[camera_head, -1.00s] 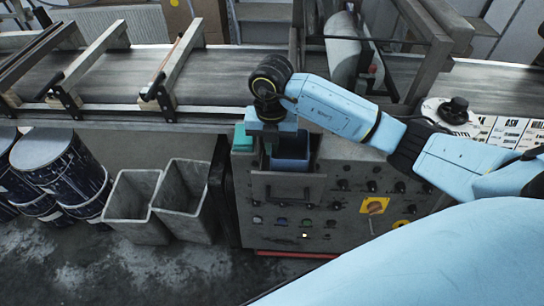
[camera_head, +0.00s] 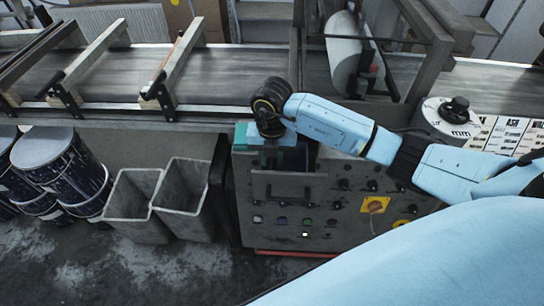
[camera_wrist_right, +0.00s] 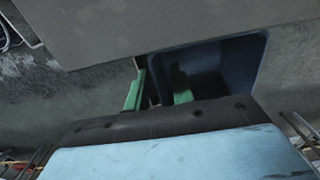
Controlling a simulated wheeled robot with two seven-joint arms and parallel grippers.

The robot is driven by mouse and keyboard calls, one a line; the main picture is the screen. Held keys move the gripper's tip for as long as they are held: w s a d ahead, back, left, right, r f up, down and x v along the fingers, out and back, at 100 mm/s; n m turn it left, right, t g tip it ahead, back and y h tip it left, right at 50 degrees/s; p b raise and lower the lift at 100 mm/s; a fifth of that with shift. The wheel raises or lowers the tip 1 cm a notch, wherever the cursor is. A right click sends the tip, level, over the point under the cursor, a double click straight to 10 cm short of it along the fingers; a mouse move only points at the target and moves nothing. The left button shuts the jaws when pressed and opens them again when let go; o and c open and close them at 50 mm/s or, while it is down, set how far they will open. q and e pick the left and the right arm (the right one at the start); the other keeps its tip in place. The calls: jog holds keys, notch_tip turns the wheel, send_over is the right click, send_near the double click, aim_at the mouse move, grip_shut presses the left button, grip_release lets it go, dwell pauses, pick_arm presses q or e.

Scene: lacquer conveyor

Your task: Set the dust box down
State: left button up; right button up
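The dust box is a dark blue open-topped box (camera_wrist_right: 240,62); it also shows in the head view (camera_head: 291,157), in the top of the grey control cabinet, behind a front panel with a handle. My right gripper (camera_head: 270,148) is low over its left side, and the hand hides part of the box. In the right wrist view, the gripper's green fingers (camera_wrist_right: 158,90) stand apart, one beside the box's left wall and one over its dark inside. A gap shows between them. Contact with the wall is unclear. My left gripper is out of view.
The cabinet (camera_head: 300,215) carries knobs and buttons. A teal object (camera_head: 242,134) is at its top left corner. Two grey bins (camera_head: 183,187) and dark drums (camera_head: 62,165) stand at left. The conveyor (camera_head: 215,75) runs behind.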

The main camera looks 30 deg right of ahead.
notch_tip(320, 180, up, 12)
jog(key=shift+r, duration=0.2)
dwell(0.5)
jog(key=shift+d, duration=0.1)
